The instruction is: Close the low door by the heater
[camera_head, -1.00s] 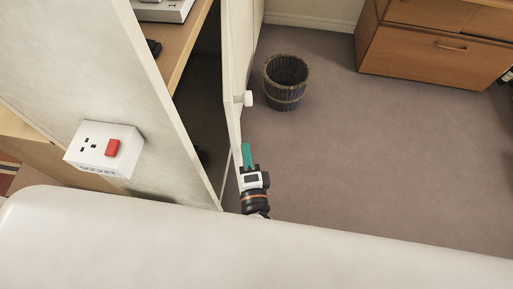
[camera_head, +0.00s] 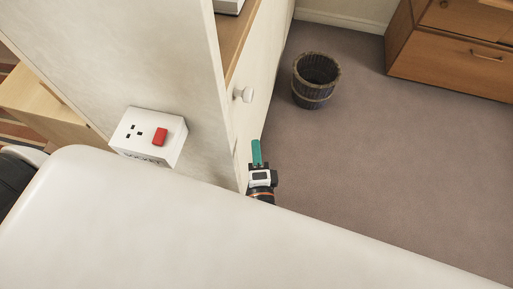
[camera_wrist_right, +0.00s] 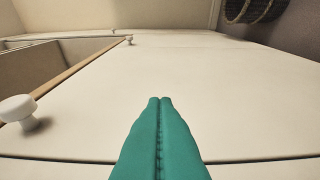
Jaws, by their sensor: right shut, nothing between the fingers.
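The low door (camera_head: 262,85) is a cream panel with a round white knob (camera_head: 243,95). It lies along the front of the cabinet, and no dark opening shows beside it in the head view. My right gripper (camera_head: 256,143) has green fingers, shut and empty, low beside the door's outer face and below the knob. In the right wrist view the shut fingers (camera_wrist_right: 160,100) point along the cream door face (camera_wrist_right: 200,80), with the knob (camera_wrist_right: 18,108) at the left. Whether they touch the door I cannot tell. My left gripper is not in view. I cannot make out a heater.
A white socket box (camera_head: 149,136) with a red switch is on the cabinet's side panel. A dark slatted basket (camera_head: 316,80) stands on the carpet beyond the door. A wooden drawer unit (camera_head: 450,62) is at the back right. The carpet (camera_head: 400,160) between is clear.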

